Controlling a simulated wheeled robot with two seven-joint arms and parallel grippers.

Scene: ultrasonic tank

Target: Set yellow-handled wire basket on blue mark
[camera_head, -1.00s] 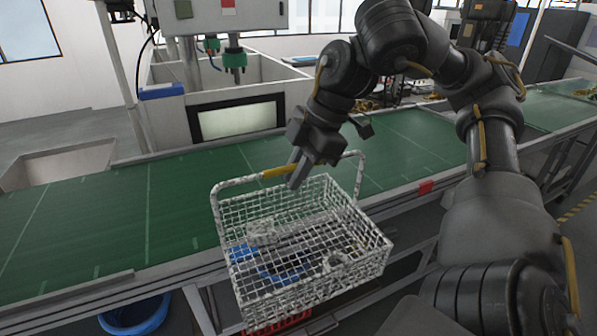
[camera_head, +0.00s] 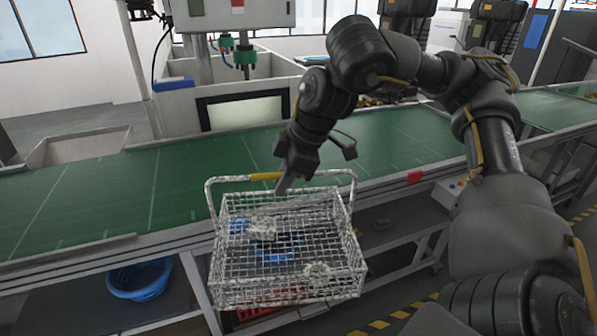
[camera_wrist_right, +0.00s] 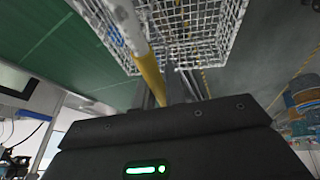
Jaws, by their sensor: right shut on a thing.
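The white wire basket (camera_head: 288,290) hangs from its raised handle in front of the green conveyor in the head view. The yellow grip (camera_head: 265,176) is at the middle of the handle, and it also shows in the right wrist view (camera_wrist_right: 152,78). My right gripper (camera_head: 284,184) is shut on this grip and holds the basket up, fairly level. Grey parts (camera_head: 262,229) and blue pieces show through the mesh; I cannot tell whether all are inside it. I cannot make out a blue mark. My left gripper is not in view.
The green conveyor (camera_head: 110,192) runs across behind the basket, with bare belt at left. A tank housing with a pale panel (camera_head: 243,112) stands behind it. A blue basin (camera_head: 139,279) sits low at left. A red block (camera_head: 414,178) is on the conveyor's front rail.

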